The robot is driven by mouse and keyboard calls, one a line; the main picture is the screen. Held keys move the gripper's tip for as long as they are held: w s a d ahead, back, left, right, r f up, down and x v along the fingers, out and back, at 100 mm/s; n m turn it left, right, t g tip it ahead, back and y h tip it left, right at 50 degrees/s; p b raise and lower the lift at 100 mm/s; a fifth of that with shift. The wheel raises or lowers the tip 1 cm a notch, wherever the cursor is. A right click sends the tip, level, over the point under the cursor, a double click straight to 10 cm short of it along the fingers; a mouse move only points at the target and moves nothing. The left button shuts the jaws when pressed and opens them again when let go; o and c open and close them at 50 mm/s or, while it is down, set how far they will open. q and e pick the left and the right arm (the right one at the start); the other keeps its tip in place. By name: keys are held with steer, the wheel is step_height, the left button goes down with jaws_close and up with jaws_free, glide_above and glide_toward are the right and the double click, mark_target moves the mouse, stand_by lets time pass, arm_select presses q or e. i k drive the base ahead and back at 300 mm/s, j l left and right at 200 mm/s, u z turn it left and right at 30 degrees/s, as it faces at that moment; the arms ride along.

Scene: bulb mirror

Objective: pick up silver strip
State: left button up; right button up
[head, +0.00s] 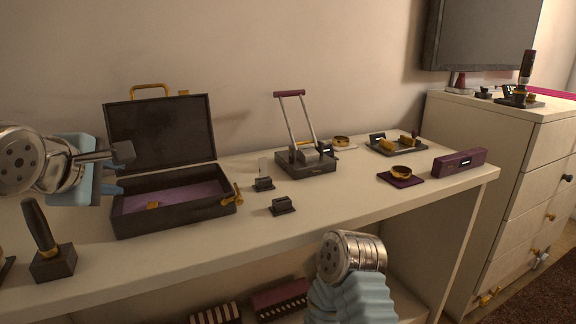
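A thin pale upright strip (263,167), which looks like the silver strip, stands at a small black block (264,184) on the long table, right of the open case. Whether it sits in the block or behind it is too small to tell. My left gripper (121,171) is at the left, in front of the case's left side and well left of the strip. Its fingers look apart, with nothing seen between them. My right arm shows at the bottom centre, but its gripper is not visible.
The open black case (170,216) stands between my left gripper and the strip. A second small black block (283,206) is near the front edge. A press-like device (306,163) stands to the right. A dark-handled tool (40,228) stands at left. The table front centre is clear.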

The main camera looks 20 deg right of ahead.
mark_target(263, 161)
steer(key=i+l+z, duration=0.15)
steer(key=z, duration=0.25)
steer(key=i+z, duration=0.15)
steer(key=z, duration=0.2)
steer(key=i+l+z, duration=0.1)
steer(key=z, duration=0.3)
steer(key=i+j, duration=0.05)
